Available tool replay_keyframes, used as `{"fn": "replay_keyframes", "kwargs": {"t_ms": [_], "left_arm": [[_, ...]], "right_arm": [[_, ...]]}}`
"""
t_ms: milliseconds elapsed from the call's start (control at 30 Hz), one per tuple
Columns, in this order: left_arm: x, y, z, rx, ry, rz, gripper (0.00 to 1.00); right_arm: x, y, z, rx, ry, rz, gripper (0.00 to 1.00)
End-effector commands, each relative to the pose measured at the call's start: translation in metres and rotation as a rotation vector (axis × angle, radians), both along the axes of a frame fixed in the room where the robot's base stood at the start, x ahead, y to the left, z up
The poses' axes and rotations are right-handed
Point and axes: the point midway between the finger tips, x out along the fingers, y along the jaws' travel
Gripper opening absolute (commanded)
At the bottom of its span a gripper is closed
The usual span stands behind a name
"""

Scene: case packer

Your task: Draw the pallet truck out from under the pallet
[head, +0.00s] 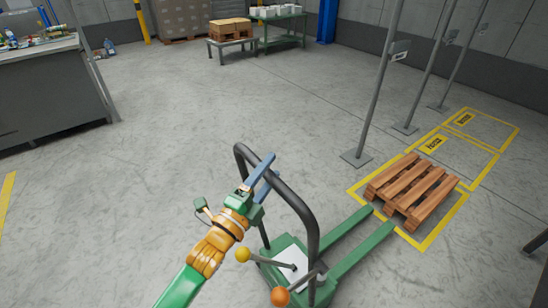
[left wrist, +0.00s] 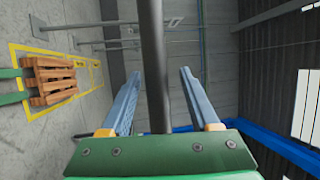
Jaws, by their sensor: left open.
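The green pallet truck (head: 368,245) stands at the lower middle of the head view, with a dark looped handle (head: 297,203) rising at its near end. Its two forks point to the wooden pallet (head: 412,190), which lies in a yellow-outlined floor bay. My left gripper (head: 271,166) is open at the upper left of the handle. In the left wrist view, the dark handle bar (left wrist: 152,50) passes between its spread blue fingers. My right gripper is not in view.
Grey posts on floor plates (head: 356,158) stand beside the marked bays. A grey workbench (head: 50,90) is at the left. A low stand with a wooden crate (head: 231,28) and a green table (head: 280,20) are at the back. The floor left of the truck is clear.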

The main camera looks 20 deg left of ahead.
Motion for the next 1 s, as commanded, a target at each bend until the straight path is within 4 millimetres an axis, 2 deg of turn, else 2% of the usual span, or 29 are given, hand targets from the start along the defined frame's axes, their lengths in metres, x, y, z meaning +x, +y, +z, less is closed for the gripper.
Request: {"fn": "replay_keyframes", "kwargs": {"t_ms": [100, 200, 467, 567, 700, 733, 1000], "left_arm": [[0.017, -0.004, 0.005, 0.001, -0.001, 0.001, 0.62], [0.025, -0.007, 0.006, 0.0, -0.001, 0.001, 0.62], [0.028, -0.008, 0.005, 0.0, 0.001, 0.001, 0.62], [0.028, -0.007, 0.005, 0.0, 0.001, 0.001, 0.4], [0.028, -0.007, 0.005, 0.0, 0.001, 0.001, 0.02], [0.028, -0.007, 0.005, 0.0, 0.001, 0.001, 0.0], [0.028, -0.007, 0.006, 0.001, 0.0, 0.001, 0.0]], "right_arm": [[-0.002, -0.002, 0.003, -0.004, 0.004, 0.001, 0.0], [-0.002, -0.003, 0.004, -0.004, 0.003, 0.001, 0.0], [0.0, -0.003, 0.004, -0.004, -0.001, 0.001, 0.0], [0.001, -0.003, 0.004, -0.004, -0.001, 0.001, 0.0], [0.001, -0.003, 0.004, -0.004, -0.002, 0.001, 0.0], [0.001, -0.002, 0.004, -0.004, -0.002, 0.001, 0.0], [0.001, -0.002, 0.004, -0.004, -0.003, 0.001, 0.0]]}}
